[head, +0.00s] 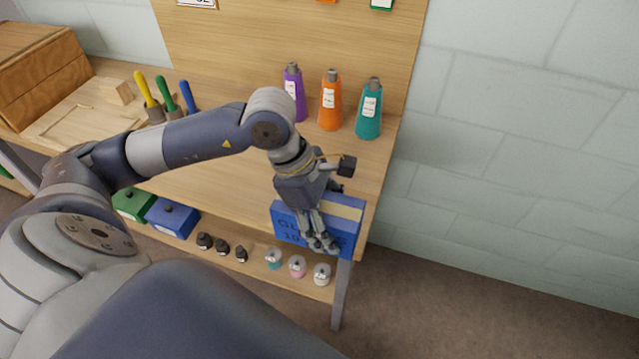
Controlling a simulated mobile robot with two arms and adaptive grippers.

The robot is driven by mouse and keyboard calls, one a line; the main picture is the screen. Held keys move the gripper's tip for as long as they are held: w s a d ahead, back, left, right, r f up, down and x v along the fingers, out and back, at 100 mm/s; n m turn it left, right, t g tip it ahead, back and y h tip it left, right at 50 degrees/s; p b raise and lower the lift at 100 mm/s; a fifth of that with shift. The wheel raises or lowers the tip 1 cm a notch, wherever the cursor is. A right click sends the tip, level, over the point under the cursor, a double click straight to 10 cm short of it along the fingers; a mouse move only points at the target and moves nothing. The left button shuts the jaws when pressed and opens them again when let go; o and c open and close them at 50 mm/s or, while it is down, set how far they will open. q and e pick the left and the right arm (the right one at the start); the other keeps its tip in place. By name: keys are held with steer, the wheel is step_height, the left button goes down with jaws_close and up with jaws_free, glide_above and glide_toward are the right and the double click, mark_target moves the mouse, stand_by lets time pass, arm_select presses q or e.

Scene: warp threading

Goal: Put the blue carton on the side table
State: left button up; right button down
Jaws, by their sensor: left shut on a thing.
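The blue carton (346,234) has a tan strip along its top and dark lettering on its front. It is at the right front corner of the wooden workbench (215,185). My left gripper (322,244) is shut on the carton, with its fingers over the carton's front face. The gripper hides part of the lettering. I cannot tell whether the carton touches the bench top or is held just above it. My right gripper is not in view. No separate side table can be made out.
Purple (293,95), orange (330,102) and teal (369,110) bottles stand at the bench's back right. Coloured-handled tools (166,100) stand at the back left near a wooden box (45,75). A lower shelf holds bins and small jars (297,266). Open floor (480,300) lies to the right.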

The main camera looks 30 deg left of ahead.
arm_select(q)
steer(key=w+a, duration=0.2)
steer(key=w, duration=0.1)
steer(key=w+a+p, duration=0.1)
steer(key=w+a, duration=0.2)
steer(key=w+a+f+p, duration=0.1)
steer(key=w+a, duration=0.1)
steer(key=w, duration=0.1)
steer(key=shift+w+a, duration=0.15)
steer(key=shift+a, duration=0.1)
steer(key=shift+f+p, duration=0.5)
steer(key=shift+f, duration=1.35)
steer(key=o, duration=0.8)
steer(key=shift+f, duration=0.1)
steer(key=o, duration=0.5)
steer(key=shift+a+r, duration=0.2)
steer(key=shift+r, duration=0.2)
steer(key=b+v, duration=0.1)
steer(key=v, duration=1)
steer(key=shift+a+r, duration=0.1)
steer(key=shift+r, duration=0.1)
